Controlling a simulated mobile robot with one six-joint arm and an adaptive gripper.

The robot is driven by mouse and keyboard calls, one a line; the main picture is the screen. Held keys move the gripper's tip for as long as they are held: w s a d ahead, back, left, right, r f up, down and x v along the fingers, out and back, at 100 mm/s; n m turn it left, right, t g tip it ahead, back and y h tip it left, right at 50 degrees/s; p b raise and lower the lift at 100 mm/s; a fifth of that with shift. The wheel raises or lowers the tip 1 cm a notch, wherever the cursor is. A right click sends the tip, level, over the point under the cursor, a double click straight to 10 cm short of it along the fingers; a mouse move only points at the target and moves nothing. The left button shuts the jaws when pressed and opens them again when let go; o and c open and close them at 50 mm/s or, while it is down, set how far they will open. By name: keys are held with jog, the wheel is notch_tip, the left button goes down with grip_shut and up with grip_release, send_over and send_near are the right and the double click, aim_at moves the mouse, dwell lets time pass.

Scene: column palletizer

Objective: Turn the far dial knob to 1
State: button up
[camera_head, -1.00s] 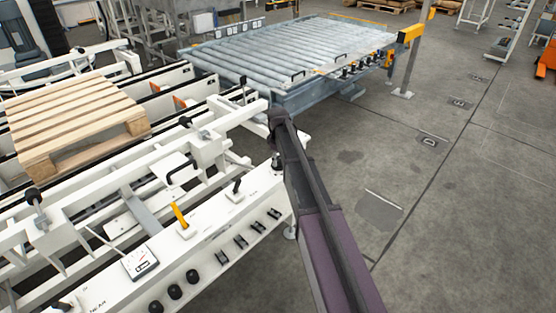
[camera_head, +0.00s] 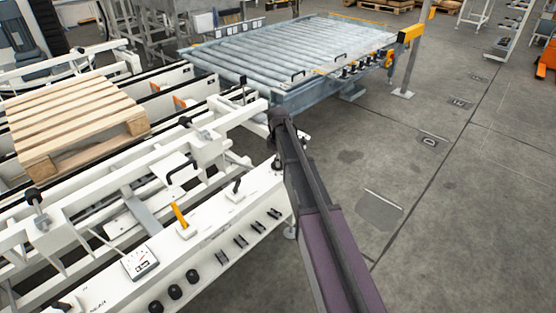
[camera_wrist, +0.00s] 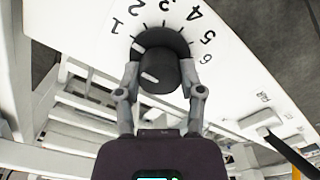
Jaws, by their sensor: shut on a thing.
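In the wrist view, the dial knob (camera_wrist: 159,76) is black, with a white line on its top and a white mark on its skirt. Both marks lie on the left, on the side of the number 1 (camera_wrist: 118,27); I cannot tell whether they line up exactly. The numbers 1 to 6 run around it on a white panel. My gripper (camera_wrist: 161,86) has one finger on each side of the knob and is shut on it. In the head view, my arm hides the gripper and most of that panel end.
The white control panel (camera_head: 210,229) carries a yellow lever (camera_head: 179,215), a gauge (camera_head: 140,262), and several black switches and knobs. A wooden pallet (camera_head: 75,120) lies on the conveyor at left. A roller conveyor (camera_head: 285,50) stands behind.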

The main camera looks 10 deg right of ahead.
jog(key=shift+s+a, duration=0.1)
jog(key=shift+s, duration=0.1)
jog(key=o, duration=1.2)
jog(key=shift+c, duration=0.2)
jog(key=shift+w, duration=0.1)
jog(key=shift+w+m, duration=0.1)
jog(key=shift+m, duration=0.5)
